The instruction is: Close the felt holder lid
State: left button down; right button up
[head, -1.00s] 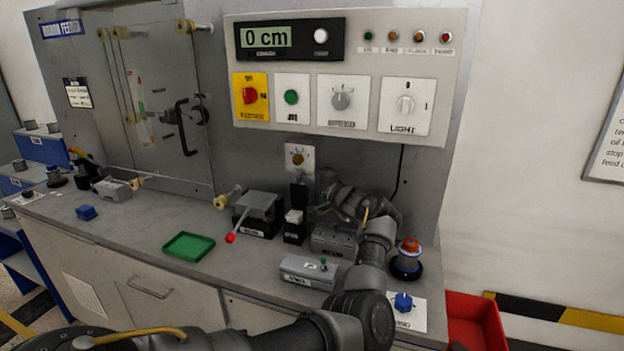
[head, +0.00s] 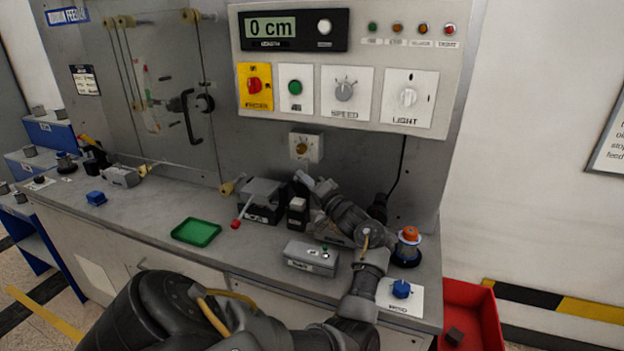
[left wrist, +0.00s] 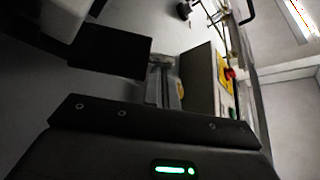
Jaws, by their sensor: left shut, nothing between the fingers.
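The small black holder (head: 297,223) stands on the bench in the head view, with a pale block at its top. A dark upright part shows behind the pale block, partly hidden by my gripper; I cannot tell the lid's exact angle. My left gripper (head: 305,182) is shut and empty, just above and to the right of the holder. I cannot tell whether it touches the lid. In the left wrist view the shut fingers (left wrist: 165,85) show mid-frame beside a dark flat slab (left wrist: 108,55), which I cannot identify for sure. My right gripper is not in view.
A black clamp box (head: 262,203) with a red-tipped lever stands left of the holder. A green tray (head: 196,232) sits left. The control panel (head: 350,65) is above.

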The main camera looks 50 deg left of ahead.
pick_arm(q)
jog(key=shift+s+d+f+n, duration=0.15)
jog(key=shift+d+n, duration=0.1)
jog(key=shift+n, duration=0.25)
jog(key=s+d+r, duration=0.8)
jog(key=d+r, duration=0.3)
jog(key=r, duration=0.2)
jog(key=shift+s+b, duration=0.3)
